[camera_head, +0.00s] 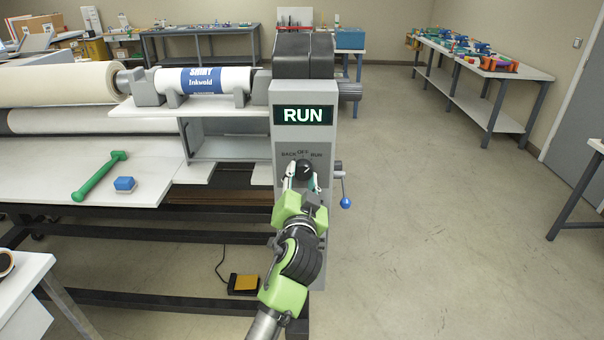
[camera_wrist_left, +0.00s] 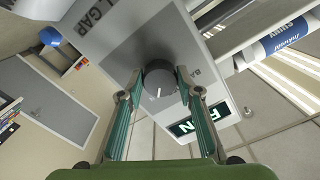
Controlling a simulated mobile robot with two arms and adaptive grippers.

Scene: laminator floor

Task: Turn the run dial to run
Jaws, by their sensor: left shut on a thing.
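The run dial (camera_head: 304,170) is a dark round knob on the grey control panel (camera_head: 288,262), with the labels BACK, OFF and RUN around it. In the left wrist view the knob (camera_wrist_left: 158,80) shows a white pointer line. The display (camera_head: 303,115) above the dial reads RUN in lit letters. It also shows in the left wrist view (camera_wrist_left: 198,120). My left gripper (camera_head: 300,183) is shut on the dial, one finger on each side of it. My right gripper is in neither view.
A crank with a blue ball (camera_head: 346,202) sticks out right of the panel. A green tool (camera_head: 97,176) and a blue block (camera_head: 124,184) lie on the machine's table at left. A yellow foot pedal (camera_head: 245,283) is on the floor. The floor at right is clear.

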